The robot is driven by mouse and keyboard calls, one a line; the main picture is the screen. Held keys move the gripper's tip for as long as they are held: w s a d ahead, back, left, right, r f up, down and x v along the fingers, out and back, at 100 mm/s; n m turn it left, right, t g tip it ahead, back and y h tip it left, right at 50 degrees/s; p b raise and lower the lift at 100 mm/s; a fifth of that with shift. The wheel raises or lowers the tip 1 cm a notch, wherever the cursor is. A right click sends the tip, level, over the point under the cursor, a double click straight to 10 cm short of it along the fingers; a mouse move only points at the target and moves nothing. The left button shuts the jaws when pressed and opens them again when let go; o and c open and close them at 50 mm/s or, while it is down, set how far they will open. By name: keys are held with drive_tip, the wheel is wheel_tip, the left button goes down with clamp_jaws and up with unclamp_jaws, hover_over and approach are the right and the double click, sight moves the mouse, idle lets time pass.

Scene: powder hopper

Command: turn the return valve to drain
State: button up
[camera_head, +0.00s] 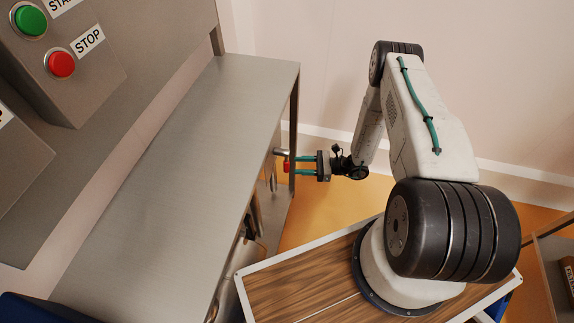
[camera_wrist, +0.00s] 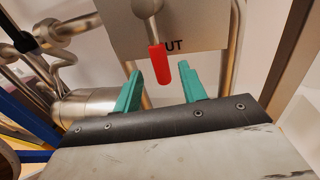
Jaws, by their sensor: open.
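The valve handle (camera_wrist: 159,64) is a red grip on a metal stem, hanging from a round metal hub (camera_wrist: 147,6) at the top of the wrist view. A plate (camera_wrist: 190,35) behind it carries lettering, of which "UT" shows beside the handle. In the head view the red handle (camera_head: 286,164) shows at the side of the steel bench. My gripper (camera_wrist: 160,85) is open, with green fingers on either side of the red handle's lower end. In the head view my gripper (camera_head: 295,165) reaches left to the handle. Whether a finger touches it I cannot tell.
A steel bench (camera_head: 185,160) fills the left of the head view. A panel above it holds a green START button (camera_head: 30,20) and a red STOP button (camera_head: 61,64). Pipes and a metal cylinder (camera_wrist: 88,108) stand left in the wrist view; a dark post (camera_wrist: 288,60) stands right.

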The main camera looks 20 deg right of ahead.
sight(287, 165)
drive_tip(key=shift+x, duration=2.75)
clamp_jaws()
